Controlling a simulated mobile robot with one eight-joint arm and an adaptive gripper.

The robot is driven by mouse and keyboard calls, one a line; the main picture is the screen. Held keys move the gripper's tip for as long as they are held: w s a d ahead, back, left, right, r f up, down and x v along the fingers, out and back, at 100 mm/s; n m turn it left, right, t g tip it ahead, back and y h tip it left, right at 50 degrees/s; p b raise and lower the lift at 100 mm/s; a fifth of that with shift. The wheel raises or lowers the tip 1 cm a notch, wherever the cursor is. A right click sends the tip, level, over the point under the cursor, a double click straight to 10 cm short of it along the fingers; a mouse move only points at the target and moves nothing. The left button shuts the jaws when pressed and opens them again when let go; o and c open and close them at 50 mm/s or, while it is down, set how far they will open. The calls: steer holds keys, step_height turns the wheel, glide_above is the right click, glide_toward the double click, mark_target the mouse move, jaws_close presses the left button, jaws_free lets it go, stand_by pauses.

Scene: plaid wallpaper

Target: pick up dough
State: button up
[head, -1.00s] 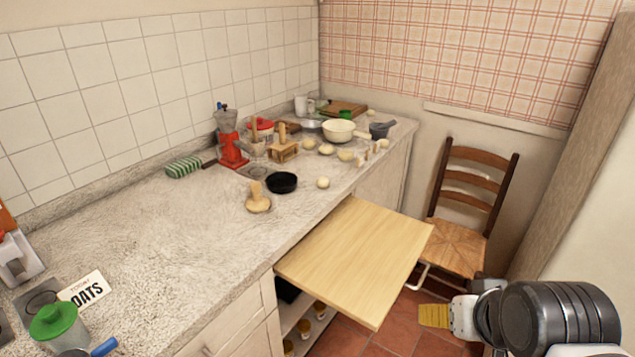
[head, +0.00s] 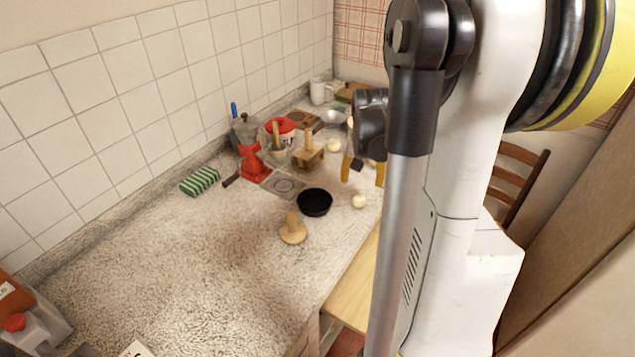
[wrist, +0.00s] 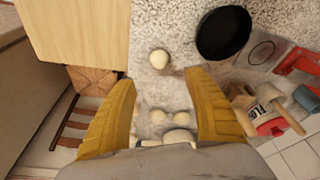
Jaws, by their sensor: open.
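A pale, round dough ball (head: 358,201) sits on the speckled counter, right of the black dish. It also shows in the wrist view (wrist: 159,59), just beyond the fingertips and roughly centred between them. Another pale ball (head: 334,145) lies farther back. In the wrist view the gap between the fingers (wrist: 158,82) holds nothing. My arm hides much of the counter's right side.
A black dish (head: 314,202) stands close left of the nearest ball. A wooden stamp (head: 293,232), a wooden press (head: 308,155) and a red-based grinder (head: 252,160) are nearby. A wooden pull-out board (head: 352,290) adjoins the counter edge.

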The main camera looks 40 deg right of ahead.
steer(key=b, duration=0.2)
glide_above(359, 202)
steer(key=s+a, duration=0.1)
steer(key=s, duration=0.1)
steer(key=f, duration=0.5)
steer(key=shift+w+a, duration=0.15)
steer(key=shift+w, duration=0.1)
steer(key=b+x, duration=0.2)
steer(key=x, duration=0.3)
steer(key=shift+w+f+b, duration=0.2)
steer(key=shift+f+b, duration=0.1)
steer(key=shift+f, duration=0.05)
steer(key=shift+r, duration=0.15)
steer(key=c, duration=1.2)
